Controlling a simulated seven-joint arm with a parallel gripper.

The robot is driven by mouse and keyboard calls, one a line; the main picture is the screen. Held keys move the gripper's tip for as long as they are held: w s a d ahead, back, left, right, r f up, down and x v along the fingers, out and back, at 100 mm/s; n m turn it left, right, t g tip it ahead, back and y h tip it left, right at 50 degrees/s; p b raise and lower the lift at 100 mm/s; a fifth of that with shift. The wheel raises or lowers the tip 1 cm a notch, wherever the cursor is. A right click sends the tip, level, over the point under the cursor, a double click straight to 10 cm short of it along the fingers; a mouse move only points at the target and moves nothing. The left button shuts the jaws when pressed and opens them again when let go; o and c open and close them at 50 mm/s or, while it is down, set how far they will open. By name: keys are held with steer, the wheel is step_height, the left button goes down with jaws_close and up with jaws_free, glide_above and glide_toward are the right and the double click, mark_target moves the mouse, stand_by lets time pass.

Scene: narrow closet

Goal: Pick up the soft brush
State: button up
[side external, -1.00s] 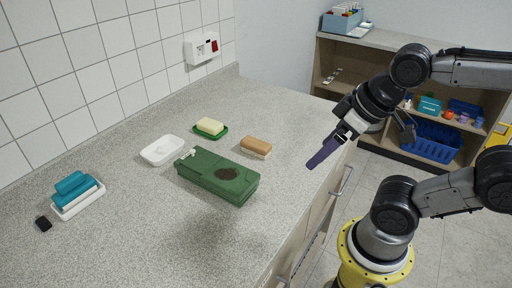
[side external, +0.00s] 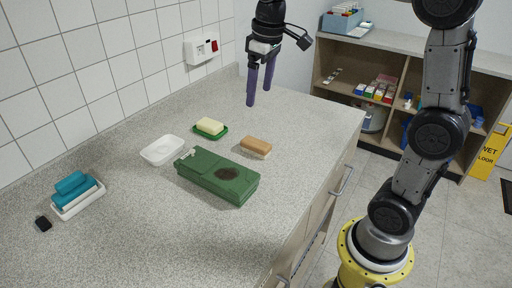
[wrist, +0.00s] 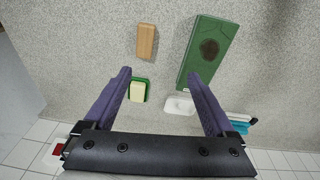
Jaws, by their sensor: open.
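What looks like the soft brush (side external: 256,147) is a small block with a tan-brown top and a pale underside, lying on the speckled grey counter behind the green box. In the wrist view the brush (wrist: 147,41) shows as a tan block at the top, left of the green box. My gripper (side external: 258,97) points down above the counter's far end, with two purple fingers apart and nothing between them. In the wrist view my gripper (wrist: 158,73) is open; the brush lies beyond its fingertips, not between them.
A long green box (side external: 218,176) with a dark round patch lies nearest the brush. A green dish with a yellow block (side external: 210,127), a white dish (side external: 163,150) and a white tray with teal items (side external: 77,195) stand leftward. The tiled wall (side external: 100,70) bounds the counter.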

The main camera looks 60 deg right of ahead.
steer(key=m+g, duration=0.1)
steer(key=g, duration=0.1)
glide_above(256, 142)
step_height(256, 142, down, 7)
step_height(256, 142, down, 14)
steer(key=shift+r, duration=0.2)
jaws_close()
stand_by(0.4)
steer(key=shift+r, duration=0.15)
